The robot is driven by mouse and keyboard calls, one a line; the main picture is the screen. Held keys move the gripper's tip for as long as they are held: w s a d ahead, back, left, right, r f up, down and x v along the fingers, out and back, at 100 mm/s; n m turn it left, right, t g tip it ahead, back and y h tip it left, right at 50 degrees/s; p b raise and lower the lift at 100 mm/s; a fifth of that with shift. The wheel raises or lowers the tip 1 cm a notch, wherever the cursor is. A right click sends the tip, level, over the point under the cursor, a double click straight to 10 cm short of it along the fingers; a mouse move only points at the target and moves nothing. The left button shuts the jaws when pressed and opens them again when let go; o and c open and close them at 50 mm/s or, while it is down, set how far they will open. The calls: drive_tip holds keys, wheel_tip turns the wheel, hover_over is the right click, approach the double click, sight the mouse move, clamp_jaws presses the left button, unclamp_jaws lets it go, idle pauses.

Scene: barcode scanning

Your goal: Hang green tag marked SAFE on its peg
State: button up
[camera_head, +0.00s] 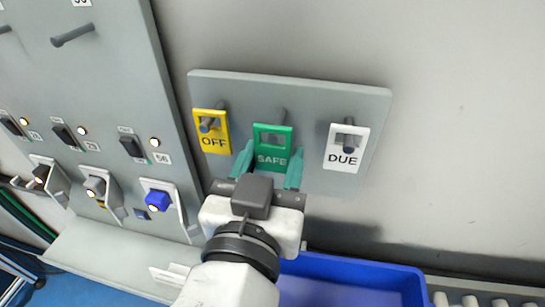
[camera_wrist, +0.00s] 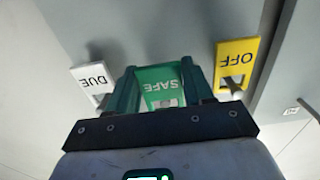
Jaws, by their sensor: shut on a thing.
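The green tag marked SAFE (camera_head: 271,160) is upright in front of the grey peg board (camera_head: 305,88), between the OFF and DUE tags. It shows upside down in the wrist view (camera_wrist: 166,79). My gripper (camera_head: 272,149) is shut on the tag, one green finger at each side; its fingers also show in the wrist view (camera_wrist: 160,68). The middle peg (camera_head: 281,115) shows at the tag's upper edge, near its opening. I cannot tell whether the peg passes through the opening.
A yellow OFF tag (camera_head: 213,142) hangs on the left peg and a white DUE tag (camera_head: 343,158) on the right peg, both close to my fingers. A grey switch panel (camera_head: 110,80) stands at left. A blue bin (camera_head: 350,275) is below the board.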

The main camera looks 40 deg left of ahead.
sight(272, 163)
drive_tip(key=shift+v, duration=1.55)
drive_tip(key=shift+s, duration=0.1)
drive_tip(key=shift+v, duration=2.95)
